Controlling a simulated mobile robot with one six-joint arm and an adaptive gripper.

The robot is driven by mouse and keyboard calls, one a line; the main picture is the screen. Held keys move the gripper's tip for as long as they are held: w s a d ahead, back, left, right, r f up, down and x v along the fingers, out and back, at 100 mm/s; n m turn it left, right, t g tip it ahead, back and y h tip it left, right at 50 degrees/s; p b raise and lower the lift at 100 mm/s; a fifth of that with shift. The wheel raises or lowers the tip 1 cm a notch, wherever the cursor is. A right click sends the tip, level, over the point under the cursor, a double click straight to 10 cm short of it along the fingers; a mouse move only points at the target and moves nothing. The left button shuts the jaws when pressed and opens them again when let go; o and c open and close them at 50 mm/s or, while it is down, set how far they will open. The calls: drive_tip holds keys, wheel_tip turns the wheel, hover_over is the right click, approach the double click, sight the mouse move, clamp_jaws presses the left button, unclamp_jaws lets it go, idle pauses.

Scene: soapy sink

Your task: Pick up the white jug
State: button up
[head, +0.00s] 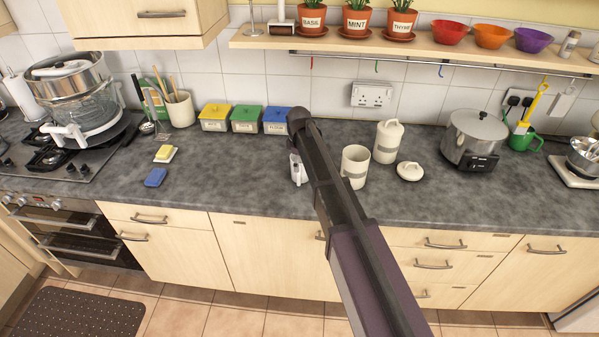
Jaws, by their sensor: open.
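Right of my arm stand an open cream canister (355,167), a lidded canister (387,142) and a loose lid (410,171). Yellow, green and blue boxes (246,119) stand left. A slow cooker (474,138) is farther right. A shelf (420,55) overhangs the worktop.

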sight(300, 172)
drive_tip(key=shift+w+a+f+b, duration=0.1)
drive_tip(key=shift+w+f+b, duration=0.05)
drive_tip(key=shift+f+b, duration=1)
drive_tip(key=shift+w+f+b, duration=0.1)
drive_tip(key=shift+f+b, duration=0.9)
drive_tip(key=shift+f, duration=0.15)
drive_tip(key=c, duration=1.1)
